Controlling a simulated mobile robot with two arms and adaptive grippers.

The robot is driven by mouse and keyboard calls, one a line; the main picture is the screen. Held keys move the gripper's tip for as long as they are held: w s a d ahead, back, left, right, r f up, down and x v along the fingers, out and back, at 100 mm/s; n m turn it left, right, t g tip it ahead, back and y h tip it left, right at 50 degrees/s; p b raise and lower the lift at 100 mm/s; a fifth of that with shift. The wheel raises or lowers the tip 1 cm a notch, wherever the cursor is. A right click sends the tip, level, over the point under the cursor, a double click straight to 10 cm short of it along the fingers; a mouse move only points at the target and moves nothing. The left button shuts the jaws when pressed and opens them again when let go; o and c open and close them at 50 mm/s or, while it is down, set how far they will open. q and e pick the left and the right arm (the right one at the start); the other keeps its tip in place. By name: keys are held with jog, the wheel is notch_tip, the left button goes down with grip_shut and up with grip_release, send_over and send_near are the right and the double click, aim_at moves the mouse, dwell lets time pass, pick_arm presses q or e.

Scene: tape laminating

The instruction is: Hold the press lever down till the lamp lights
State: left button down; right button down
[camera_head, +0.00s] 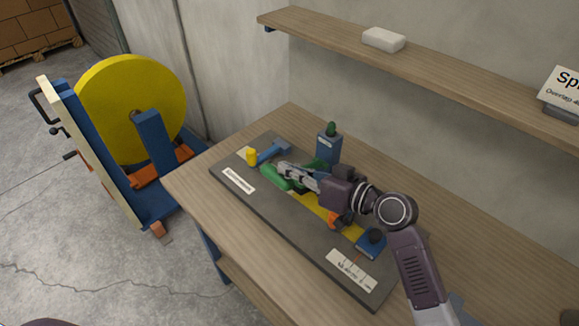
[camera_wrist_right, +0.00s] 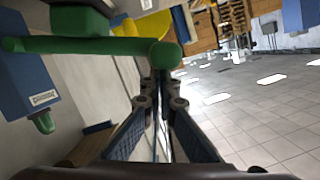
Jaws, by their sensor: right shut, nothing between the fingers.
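The green press lever (camera_head: 274,178) is on the dark base plate (camera_head: 222,175) on the workbench. Its long bar and rounded end (camera_wrist_right: 165,55) cross the top of the right wrist view. My right gripper (camera_head: 283,167) is shut and empty, its fingertips beside the lever's end. In the right wrist view its tips (camera_wrist_right: 160,78) are right at that end; I cannot tell whether they touch. The lamp (camera_head: 331,128) is a dark green dome on a blue box (camera_head: 328,148); it looks unlit. It also shows in the right wrist view (camera_wrist_right: 45,122). My gripper hides part of the press. My left gripper is out of view.
A yellow cylinder (camera_head: 252,157) and a blue part (camera_head: 273,150) are at the plate's far left. A yellow strip (camera_head: 312,207) and a blue block (camera_head: 371,246) lie under my right arm. A shelf (camera_head: 440,72) runs along the wall. The bench's left end is clear.

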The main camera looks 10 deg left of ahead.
aim_at(287, 192)
jog(key=s+f+n+b, duration=0.1)
jog(key=f+b, duration=0.1)
jog(key=a+f+n+b, duration=0.1)
jog(key=f+b, duration=0.1)
jog(key=s+f+n+t+b, duration=0.1)
jog(key=f+b, duration=0.1)
jog(key=f, duration=0.1)
jog(key=shift+s+a+h, duration=0.25)
jog(key=shift+s+h, duration=0.05)
jog(key=shift+h, duration=0.1)
jog(key=shift+s+f+n+b, duration=0.15)
jog(key=shift+f+n+b, duration=0.25)
jog(key=shift+f, duration=0.2)
jog(key=shift+s+f, duration=0.1)
jog(key=shift+f, duration=0.1)
dwell(0.5)
dwell(1.2)
jog(key=r+p, duration=0.1)
jog(key=r, duration=0.1)
jog(key=r+p, duration=0.2)
jog(key=shift+w+a+r+p, duration=0.1)
jog(key=shift+w+r+p, duration=0.1)
jog(key=shift+r+p, duration=0.1)
jog(key=b+v, duration=0.2)
jog(key=v, duration=0.8)
jog(key=shift+s+r, duration=0.2)
jog(key=shift+r, duration=0.25)
